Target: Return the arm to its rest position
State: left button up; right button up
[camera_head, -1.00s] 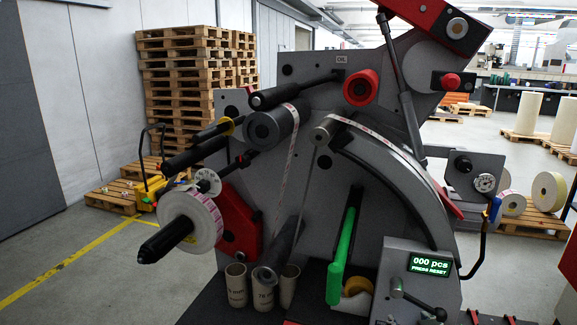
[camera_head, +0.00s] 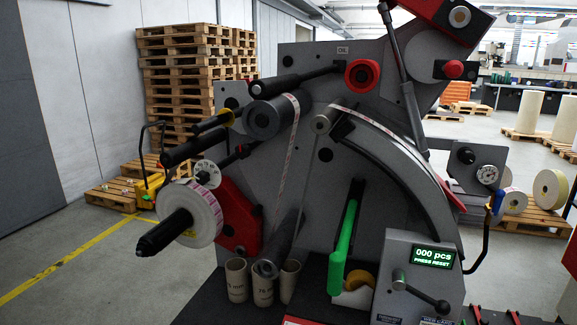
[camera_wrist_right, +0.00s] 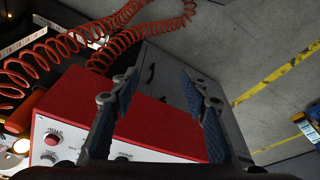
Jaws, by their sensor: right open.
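My right gripper (camera_wrist_right: 159,86) shows in the wrist view with its two blue-padded fingers apart and nothing between them. Behind the fingers is a red-topped box (camera_wrist_right: 140,118) with a pale front panel and a red button; I cannot tell whether the gripper touches it. Neither of my grippers shows in the head view. The grey label rewinder (camera_head: 400,195) fills the middle of that view. A white label roll (camera_head: 196,214) sits on its black shaft at the left.
In the wrist view, coiled red hoses (camera_wrist_right: 120,30) run above the red box, and a grey cabinet (camera_wrist_right: 165,68) stands behind. Cardboard cores (camera_head: 262,287) stand below the machine. Pallets (camera_head: 184,95) are stacked behind it. Open floor (camera_head: 85,285) lies to the left.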

jog(key=s+f+g+b, duration=0.1)
jog(key=s+f+b, duration=0.25)
jog(key=f, duration=1.05)
jog(key=s+f+b, duration=0.2)
jog(key=s+f, duration=0.2)
jog(key=f, duration=1)
jog(key=s+d+f+g+b, duration=0.1)
jog(key=s+d+f+b, duration=0.2)
jog(key=s+f, duration=1)
jog(key=shift+d+f+b, duration=0.2)
jog(key=shift+f+b, duration=0.35)
jog(key=shift+s, duration=0.1)
